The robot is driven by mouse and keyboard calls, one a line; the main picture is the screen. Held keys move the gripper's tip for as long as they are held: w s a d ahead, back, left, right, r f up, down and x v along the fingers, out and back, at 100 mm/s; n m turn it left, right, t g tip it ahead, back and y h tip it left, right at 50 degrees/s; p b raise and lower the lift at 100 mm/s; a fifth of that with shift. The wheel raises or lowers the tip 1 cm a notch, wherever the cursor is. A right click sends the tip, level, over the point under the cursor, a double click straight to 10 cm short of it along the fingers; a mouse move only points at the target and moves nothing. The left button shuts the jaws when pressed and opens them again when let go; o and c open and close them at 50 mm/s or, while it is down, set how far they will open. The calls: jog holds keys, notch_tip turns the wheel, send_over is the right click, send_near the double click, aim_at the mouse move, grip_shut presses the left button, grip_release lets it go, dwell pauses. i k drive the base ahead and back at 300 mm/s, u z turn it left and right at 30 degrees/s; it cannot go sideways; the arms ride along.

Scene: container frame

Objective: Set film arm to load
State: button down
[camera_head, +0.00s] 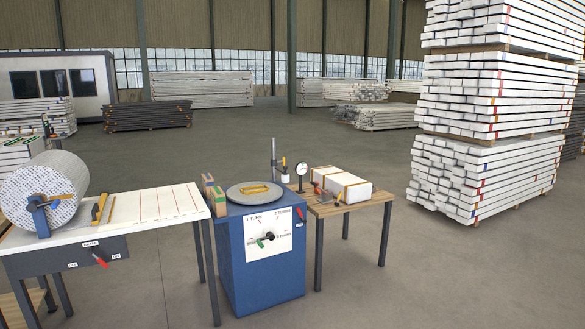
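A large patterned white roll (38,180), probably film, lies on the left table (150,205). A yellow and dark upright piece (102,208) stands beside the roll. A lever with a red handle (101,261) sits on the table's dark front panel (75,257), tilted down to the right; small labels around it are hard to read. I cannot tell for sure which part is the film arm. My gripper is not in view.
A blue cabinet (262,275) with a round grey plate (255,193) and a turns dial (268,237) stands right of the table. A wooden side table (345,208) holds a white wrapped block (342,185) and a gauge. A tall beam stack (490,110) stands right. Floor in front right is clear.

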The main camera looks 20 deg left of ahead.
aim_at(284, 177)
jog(key=u, duration=0.15)
jog(key=i, duration=1)
jog(key=u, duration=0.5)
jog(key=i, duration=0.9)
jog(key=u, duration=0.45)
jog(key=i, duration=0.8)
jog(key=u, duration=0.45)
jog(key=i, duration=0.95)
jog(key=u, duration=0.2)
